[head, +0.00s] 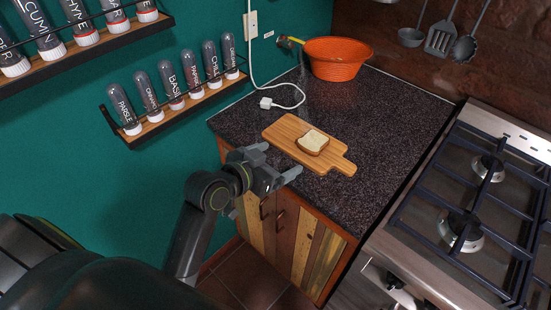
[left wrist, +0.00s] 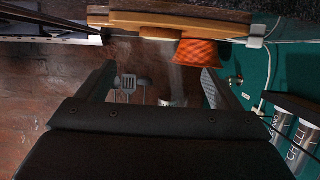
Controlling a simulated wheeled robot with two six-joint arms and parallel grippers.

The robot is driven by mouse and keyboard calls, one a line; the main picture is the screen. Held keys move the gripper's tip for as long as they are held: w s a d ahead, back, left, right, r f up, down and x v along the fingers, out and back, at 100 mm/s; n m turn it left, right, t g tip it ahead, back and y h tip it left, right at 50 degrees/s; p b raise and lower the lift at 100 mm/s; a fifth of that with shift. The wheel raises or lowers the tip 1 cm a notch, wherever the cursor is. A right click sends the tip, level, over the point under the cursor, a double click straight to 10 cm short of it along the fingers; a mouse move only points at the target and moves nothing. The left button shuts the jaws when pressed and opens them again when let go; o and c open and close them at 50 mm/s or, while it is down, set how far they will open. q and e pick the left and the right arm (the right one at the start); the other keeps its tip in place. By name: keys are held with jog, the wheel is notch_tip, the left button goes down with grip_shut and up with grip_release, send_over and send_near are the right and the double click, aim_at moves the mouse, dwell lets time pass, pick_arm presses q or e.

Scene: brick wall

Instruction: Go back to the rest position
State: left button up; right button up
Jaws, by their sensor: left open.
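My left gripper (head: 281,160) is open and empty at the front left edge of the dark counter (head: 390,115). Its two fingers are spread apart, near the front of a wooden cutting board (head: 283,131) but apart from it. A slice of bread (head: 312,142) lies on the board. In the left wrist view the fingers of my left gripper (left wrist: 157,88) stand apart with nothing between them. That view is upside down and shows the board (left wrist: 190,23) at the top. My right gripper is in neither view.
An orange bowl (head: 337,59) stands at the back of the counter by a white cable and plug (head: 267,103). A gas stove (head: 475,215) is to the right. Spice racks (head: 178,108) hang on the green wall at left. Utensils (head: 440,38) hang on the brick wall.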

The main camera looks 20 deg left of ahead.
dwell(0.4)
pick_arm(q)
jog(key=s+a+f+n+g+y, duration=0.1)
jog(key=s+a+f+g+y, duration=0.15)
jog(key=s+a+f, duration=0.4)
jog(key=s+a+f+n+g+y, duration=0.1)
jog(key=s+f+n+g+y, duration=0.2)
jog(key=s, duration=0.7)
jog(key=s+a+f+g+y, duration=0.1)
jog(key=s+a+f+g, duration=0.3)
jog(key=s, duration=0.4)
notch_tip(320, 180, down, 26)
jog(key=s+a+g, duration=0.1)
jog(key=a, duration=0.1)
jog(key=s+d+f+g, duration=0.1)
jog(key=s+f, duration=1.3)
jog(key=f, duration=0.1)
jog(key=shift+s+d+n+h, duration=0.3)
jog(key=shift+s+d+h, duration=0.05)
jog(key=shift+s+d, duration=0.05)
jog(key=shift+g, duration=0.25)
